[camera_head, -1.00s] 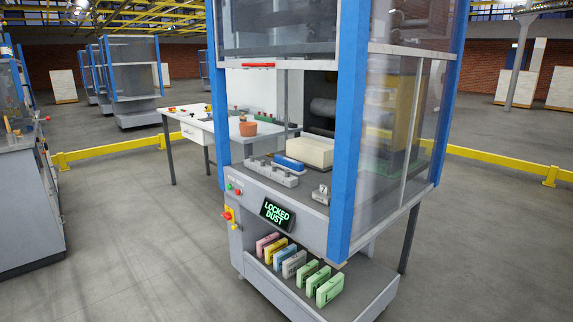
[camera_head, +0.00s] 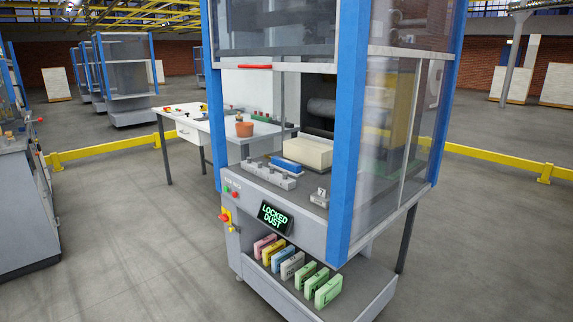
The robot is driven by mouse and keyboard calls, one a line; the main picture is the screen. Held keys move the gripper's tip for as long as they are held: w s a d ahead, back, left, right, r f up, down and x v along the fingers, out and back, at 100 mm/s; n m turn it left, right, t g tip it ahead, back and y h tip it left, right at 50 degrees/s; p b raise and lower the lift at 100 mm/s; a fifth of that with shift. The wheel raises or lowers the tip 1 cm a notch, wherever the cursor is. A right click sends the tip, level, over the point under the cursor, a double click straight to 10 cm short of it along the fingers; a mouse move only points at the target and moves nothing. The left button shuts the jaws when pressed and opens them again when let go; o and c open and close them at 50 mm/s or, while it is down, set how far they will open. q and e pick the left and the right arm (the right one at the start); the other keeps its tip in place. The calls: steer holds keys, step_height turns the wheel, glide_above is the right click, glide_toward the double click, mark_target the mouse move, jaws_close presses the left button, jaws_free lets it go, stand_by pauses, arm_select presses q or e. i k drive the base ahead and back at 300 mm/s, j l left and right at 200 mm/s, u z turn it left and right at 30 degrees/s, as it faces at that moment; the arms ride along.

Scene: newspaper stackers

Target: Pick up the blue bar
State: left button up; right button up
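The blue bar (camera_head: 286,165) lies on the machine's inner deck, behind a grey block with several raised parts (camera_head: 268,174) and in front of a cream-coloured block (camera_head: 307,152). The machine (camera_head: 345,150) has blue posts and clear panels, and its front opening shows the bar. Neither of my grippers is in the head view.
A display (camera_head: 275,217) reading "LOCKED DUST" is on the machine's front. Several coloured cases (camera_head: 292,264) stand on its lower shelf. A white table (camera_head: 205,128) with an orange pot (camera_head: 244,129) is behind left. A grey bench (camera_head: 25,205) stands left; floor between is clear.

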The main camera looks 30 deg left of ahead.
mark_target(292, 167)
steer(key=i+j+z, duration=0.1)
steer(key=j, duration=0.2)
steer(key=i+j+z, duration=0.1)
steer(key=j, duration=0.25)
steer(key=i+j+z, duration=0.1)
steer(key=i+j, duration=0.25)
steer(key=j, duration=0.35)
steer(key=i+j+z, duration=0.15)
steer(key=j, duration=0.2)
